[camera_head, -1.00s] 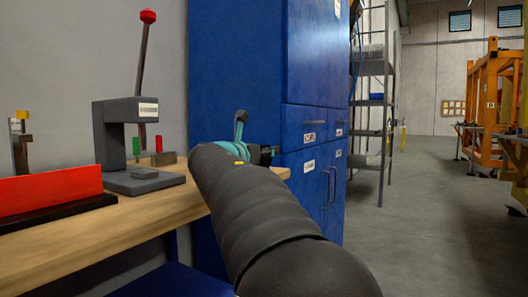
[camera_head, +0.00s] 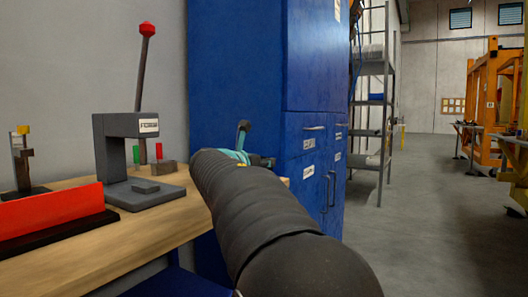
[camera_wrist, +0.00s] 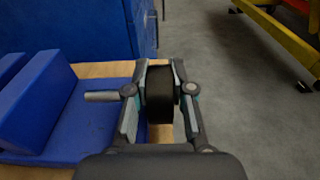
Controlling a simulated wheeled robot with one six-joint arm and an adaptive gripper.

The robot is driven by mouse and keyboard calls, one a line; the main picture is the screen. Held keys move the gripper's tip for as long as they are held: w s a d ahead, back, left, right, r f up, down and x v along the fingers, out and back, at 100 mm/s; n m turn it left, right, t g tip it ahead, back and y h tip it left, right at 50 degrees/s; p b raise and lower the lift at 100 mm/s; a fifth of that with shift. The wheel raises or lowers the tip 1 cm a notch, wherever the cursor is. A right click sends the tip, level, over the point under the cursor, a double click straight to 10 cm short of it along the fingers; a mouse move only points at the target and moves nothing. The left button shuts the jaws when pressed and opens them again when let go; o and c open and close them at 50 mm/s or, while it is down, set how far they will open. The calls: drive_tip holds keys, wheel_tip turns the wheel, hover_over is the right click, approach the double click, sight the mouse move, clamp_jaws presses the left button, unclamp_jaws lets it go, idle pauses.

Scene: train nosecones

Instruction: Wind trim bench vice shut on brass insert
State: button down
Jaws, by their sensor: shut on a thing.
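In the wrist view, the blue trim bench vice (camera_wrist: 85,112) stands at the left on a wooden bench top, with a second blue block beyond a gap. A grey metal rod (camera_wrist: 102,97) runs from the vice toward my gripper (camera_wrist: 159,72). My gripper is shut on a black round handle (camera_wrist: 159,98) at the end of that rod, one finger on each side. No brass insert can be made out, and the inside of the vice is only partly seen. In the head view, my own arm hides the vice and the handle.
The wooden bench (camera_head: 150,228) carries a grey press (camera_head: 128,155) with a red-knobbed lever and a red block (camera_head: 55,210). A blue cabinet (camera_head: 240,80) stands behind my arm. A metal shelf (camera_head: 372,110) is farther back. Open floor (camera_head: 410,235) lies to the right.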

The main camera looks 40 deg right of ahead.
drive_tip(key=shift+d+r+y+p, duration=0.1)
drive_tip(key=shift+r+y+p, duration=0.45)
drive_tip(key=shift+p, duration=1.8)
drive_tip(key=shift+f+y+p, duration=0.45)
drive_tip(key=shift+f+p, duration=0.1)
drive_tip(key=shift+p, duration=0.1)
drive_tip(key=c, duration=1)
unclamp_jaws()
drive_tip(key=shift+g, duration=0.3)
drive_tip(key=v, duration=1.2)
drive_tip(key=shift+f, duration=0.1)
